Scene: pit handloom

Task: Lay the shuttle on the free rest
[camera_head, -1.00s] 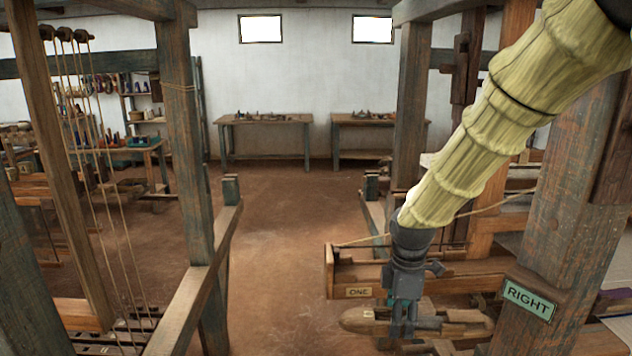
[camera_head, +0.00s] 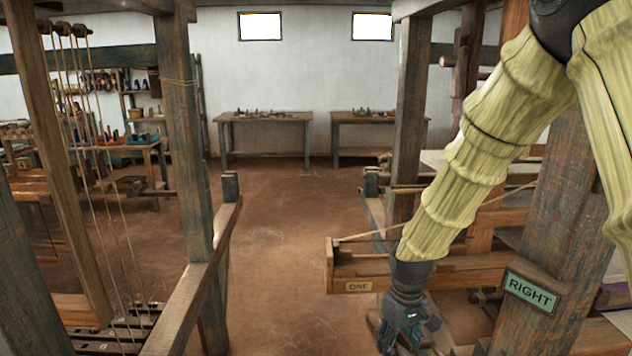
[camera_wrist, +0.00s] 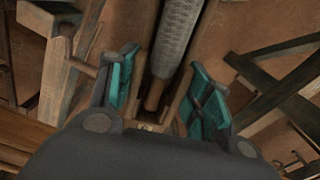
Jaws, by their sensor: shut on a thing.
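The shuttle (camera_wrist: 178,40), a wooden body with a long grey wound bobbin in its slot, runs up and down the wrist view between the teal finger pads. My gripper (camera_wrist: 160,92) is shut on it near its lower visible part. In the head view my gripper (camera_head: 408,342) hangs at the bottom edge, in front of and below the wooden box marked ONE (camera_head: 390,271). The fingertips and the shuttle are cut off or hidden there. I cannot make out the free rest in either view.
A thick post with a green RIGHT sign (camera_head: 531,292) stands close to the right of my gripper. A wooden beam (camera_wrist: 68,65) with a peg lies left of the fingers in the wrist view, and dark crossed bars (camera_wrist: 275,85) lie right. The floor (camera_head: 270,260) left of the box is clear.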

